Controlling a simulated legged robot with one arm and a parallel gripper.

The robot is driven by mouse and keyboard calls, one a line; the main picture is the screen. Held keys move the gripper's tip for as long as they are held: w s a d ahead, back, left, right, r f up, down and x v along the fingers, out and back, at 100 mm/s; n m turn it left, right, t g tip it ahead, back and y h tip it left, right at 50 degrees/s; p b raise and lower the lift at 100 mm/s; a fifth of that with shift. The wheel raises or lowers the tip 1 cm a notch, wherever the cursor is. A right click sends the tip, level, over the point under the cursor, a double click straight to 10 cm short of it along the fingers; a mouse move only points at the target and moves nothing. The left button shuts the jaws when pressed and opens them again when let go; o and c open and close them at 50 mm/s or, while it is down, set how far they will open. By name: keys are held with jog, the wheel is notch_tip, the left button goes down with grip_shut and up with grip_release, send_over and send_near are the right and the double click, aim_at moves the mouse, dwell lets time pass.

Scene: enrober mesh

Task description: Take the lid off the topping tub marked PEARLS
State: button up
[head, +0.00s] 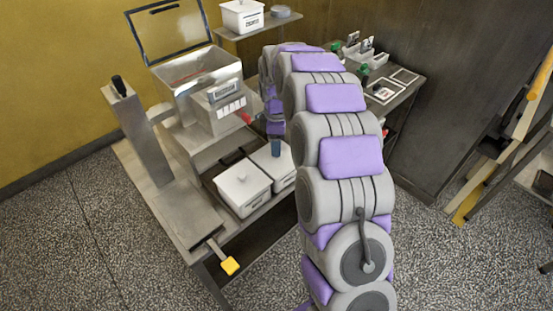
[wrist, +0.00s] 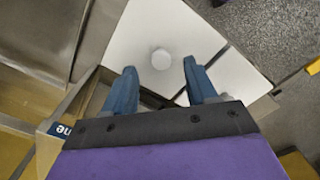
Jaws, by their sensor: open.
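Two white lidded tubs stand side by side on the metal table in the head view, a left tub (head: 243,189) and a right tub (head: 284,172). The marking on the left tub's front is too small to read, and my arm partly hides the right tub. In the wrist view a white lid (wrist: 140,35) with a round pale knob (wrist: 161,59) lies ahead of my gripper (wrist: 159,74). The two blue fingers are apart, on either side of the knob's line, holding nothing. I cannot read PEARLS on either tub.
A second white lid (wrist: 238,82) adjoins at the right in the wrist view. A metal machine (head: 210,90) and a column (head: 142,135) stand at the left of the head view. A yellow-ended handle (head: 229,266) juts from the table's front. Another white tub (head: 242,16) sits on the back shelf.

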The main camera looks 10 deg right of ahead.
notch_tip(320, 180, down, 3)
jog(key=shift+r, duration=0.1)
grip_shut()
dwell(0.5)
